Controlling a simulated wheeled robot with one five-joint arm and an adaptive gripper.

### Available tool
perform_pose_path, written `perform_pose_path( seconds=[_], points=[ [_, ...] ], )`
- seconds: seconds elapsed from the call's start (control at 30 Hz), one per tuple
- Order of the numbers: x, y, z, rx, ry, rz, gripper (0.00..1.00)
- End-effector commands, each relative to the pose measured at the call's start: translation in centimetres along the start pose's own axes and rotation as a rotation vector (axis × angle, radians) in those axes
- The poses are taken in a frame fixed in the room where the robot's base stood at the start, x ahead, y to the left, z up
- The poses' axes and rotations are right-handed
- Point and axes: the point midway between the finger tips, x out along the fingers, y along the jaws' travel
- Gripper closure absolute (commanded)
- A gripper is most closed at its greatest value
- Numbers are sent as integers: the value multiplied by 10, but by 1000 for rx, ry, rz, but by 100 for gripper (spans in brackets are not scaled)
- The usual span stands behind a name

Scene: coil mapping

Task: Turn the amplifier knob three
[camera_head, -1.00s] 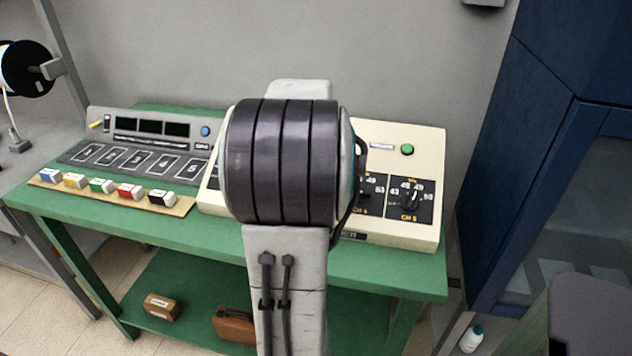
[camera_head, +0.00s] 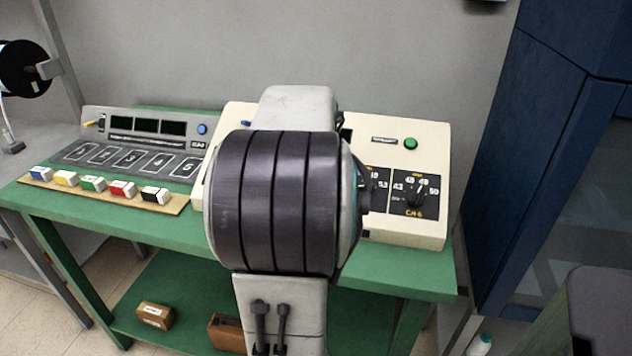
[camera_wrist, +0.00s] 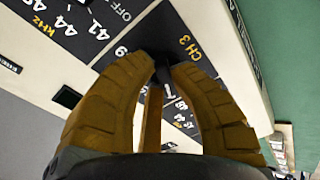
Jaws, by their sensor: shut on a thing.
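The amplifier is a cream sloped box (camera_head: 432,178) on the right of the green table in the head view; my arm hides its middle. In the wrist view a black panel marked "CH 3" (camera_wrist: 185,38) lies in front of my gripper (camera_wrist: 162,66). My gripper's brown fingers are closed together on the small dark knob three (camera_wrist: 163,75), which shows only partly between the tips. The knob's pointer is hidden. In the head view my gripper is hidden behind my arm. The CH 6 knob (camera_head: 416,196) is uncovered at the amplifier's right end.
A grey numbered console (camera_head: 135,150) stands left on the green table (camera_head: 130,222), with several coloured blocks (camera_head: 92,183) along its front. A dark blue cabinet (camera_head: 545,150) stands right. Small brown boxes (camera_head: 155,316) lie on the lower shelf.

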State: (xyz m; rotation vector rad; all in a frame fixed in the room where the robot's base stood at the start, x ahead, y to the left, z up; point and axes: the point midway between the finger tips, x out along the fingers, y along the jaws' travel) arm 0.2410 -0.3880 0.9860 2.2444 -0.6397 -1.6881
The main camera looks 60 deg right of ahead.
Motion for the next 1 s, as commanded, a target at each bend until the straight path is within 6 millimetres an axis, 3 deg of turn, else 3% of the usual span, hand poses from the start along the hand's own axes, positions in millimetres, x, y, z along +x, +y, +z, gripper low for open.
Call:
perform_pose_path(
  seconds=[0.3, 0.77, 0.8, 1.0],
  points=[
    [2, -2, 3, 98, -1, 2, 100],
    [2, -2, 4, 110, -3, 1, 100],
    [2, -2, 4, 110, -3, 1, 79],
    [1, -1, 3, 109, 0, 3, 61]
  ],
)
